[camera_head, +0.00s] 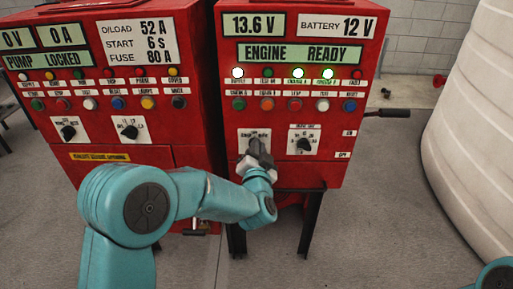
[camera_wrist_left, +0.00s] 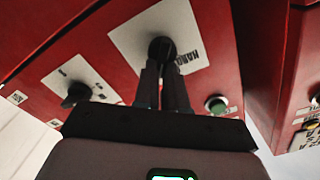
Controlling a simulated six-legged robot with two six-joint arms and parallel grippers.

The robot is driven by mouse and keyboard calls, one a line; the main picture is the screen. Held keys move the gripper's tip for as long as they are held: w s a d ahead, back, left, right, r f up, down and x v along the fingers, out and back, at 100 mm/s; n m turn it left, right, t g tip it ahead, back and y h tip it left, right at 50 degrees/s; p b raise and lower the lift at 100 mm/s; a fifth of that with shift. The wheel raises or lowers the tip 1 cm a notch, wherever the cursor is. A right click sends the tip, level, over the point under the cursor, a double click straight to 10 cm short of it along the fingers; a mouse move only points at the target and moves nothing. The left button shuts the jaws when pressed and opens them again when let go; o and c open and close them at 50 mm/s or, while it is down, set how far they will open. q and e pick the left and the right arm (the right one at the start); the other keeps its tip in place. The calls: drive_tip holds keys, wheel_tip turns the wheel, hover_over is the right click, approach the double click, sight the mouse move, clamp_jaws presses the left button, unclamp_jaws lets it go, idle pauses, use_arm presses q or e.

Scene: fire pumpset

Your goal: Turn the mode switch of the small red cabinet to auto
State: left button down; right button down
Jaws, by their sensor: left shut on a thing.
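The small red cabinet (camera_head: 332,85) stands right of centre in the head view, with lit displays reading 13.6 V and ENGINE READY. Its mode switch, a dark knob on a white plate (camera_head: 245,134) at the lower left of the panel, is mostly hidden there by my left gripper (camera_head: 257,152). In the left wrist view the knob (camera_wrist_left: 161,47) sits at the tips of my left gripper (camera_wrist_left: 163,65), whose fingers are shut on it. The knob's pointer direction cannot be told. My right gripper is not in view.
A second knob (camera_head: 303,145) sits just right of the mode switch, below rows of lamps and buttons. A larger red cabinet (camera_head: 190,75) stands close on the left. A black handle (camera_head: 390,113) sticks out on the right, near a white tank (camera_head: 475,110).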

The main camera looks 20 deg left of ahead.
use_arm(q)
drive_tip(key=shift+d+m, duration=0.1)
drive_tip(key=shift+m, duration=0.5)
drive_tip(key=c, duration=1.2)
unclamp_jaws()
drive_tip(key=shift+s+f, duration=0.1)
drive_tip(key=b+v, duration=0.2)
drive_tip(key=v, duration=1.4)
